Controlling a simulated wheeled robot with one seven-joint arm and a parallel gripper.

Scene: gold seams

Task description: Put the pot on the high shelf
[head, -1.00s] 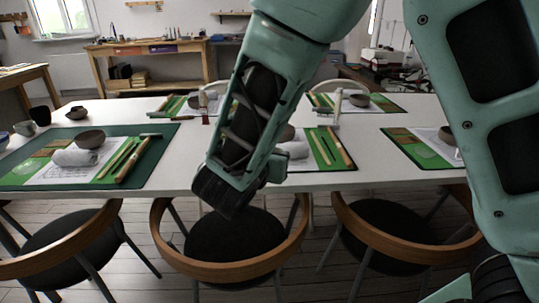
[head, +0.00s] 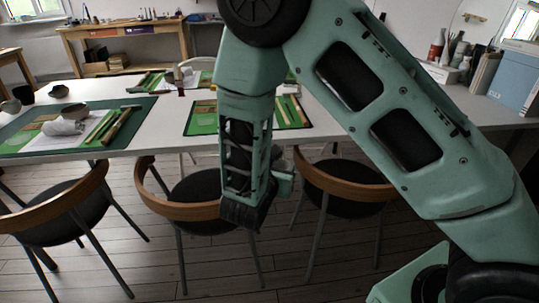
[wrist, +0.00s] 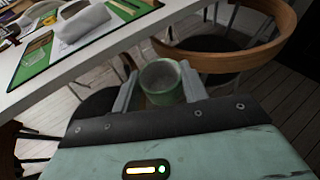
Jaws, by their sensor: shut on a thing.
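The pot (wrist: 161,84) is a small round greenish-grey vessel, seen from above with its open mouth in the wrist view. My gripper (wrist: 161,92) is shut on it, with one pale finger at each side. It is held in the air in front of the table edge, near the chairs. I cannot make out a high shelf with certainty in these views.
A white table (head: 330,112) with mats, bowls and tools runs behind my arm. Chairs with curved wooden backs (head: 68,205) stand along its near side. Bottles and a blue box (head: 515,75) stand on a surface at the right. Wooden floor is open in front.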

